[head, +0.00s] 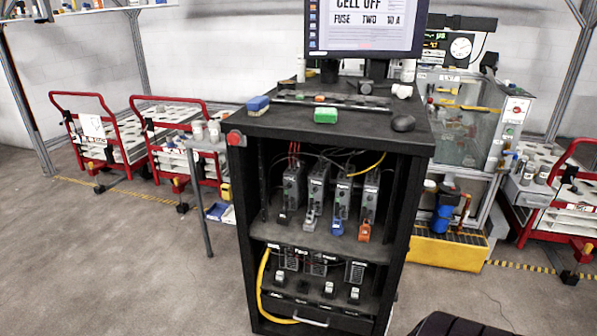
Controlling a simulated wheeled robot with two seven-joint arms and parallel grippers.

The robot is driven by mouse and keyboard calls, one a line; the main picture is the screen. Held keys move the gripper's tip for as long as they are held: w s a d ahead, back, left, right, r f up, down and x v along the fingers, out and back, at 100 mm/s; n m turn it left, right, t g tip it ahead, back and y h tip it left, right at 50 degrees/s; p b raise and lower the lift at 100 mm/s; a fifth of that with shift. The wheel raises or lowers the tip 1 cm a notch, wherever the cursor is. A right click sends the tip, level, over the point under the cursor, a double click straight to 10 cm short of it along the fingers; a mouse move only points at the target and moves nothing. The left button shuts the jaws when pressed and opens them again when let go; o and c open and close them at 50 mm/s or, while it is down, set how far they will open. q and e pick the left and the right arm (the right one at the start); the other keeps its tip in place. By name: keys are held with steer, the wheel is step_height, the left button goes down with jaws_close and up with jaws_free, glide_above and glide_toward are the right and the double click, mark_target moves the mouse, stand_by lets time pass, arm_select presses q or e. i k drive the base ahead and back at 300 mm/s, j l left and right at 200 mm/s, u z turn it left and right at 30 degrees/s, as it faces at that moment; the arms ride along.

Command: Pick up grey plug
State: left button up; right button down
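A grey plug (309,221) sits at the lower front of the second module from the left, on the upper shelf of the open black cabinet (241,200). To its left is a black plug (284,217) on the first module. Neither of my grippers is in view.
A yellow cable (263,285) hangs at the lower left opening.

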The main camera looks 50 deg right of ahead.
mark_target(310, 216)
steer(key=z, duration=1.65)
steer(key=i+j+z, duration=0.2)
steer(key=i, duration=0.15)
steer(key=i+z, duration=0.25)
steer(key=i+j, duration=0.05)
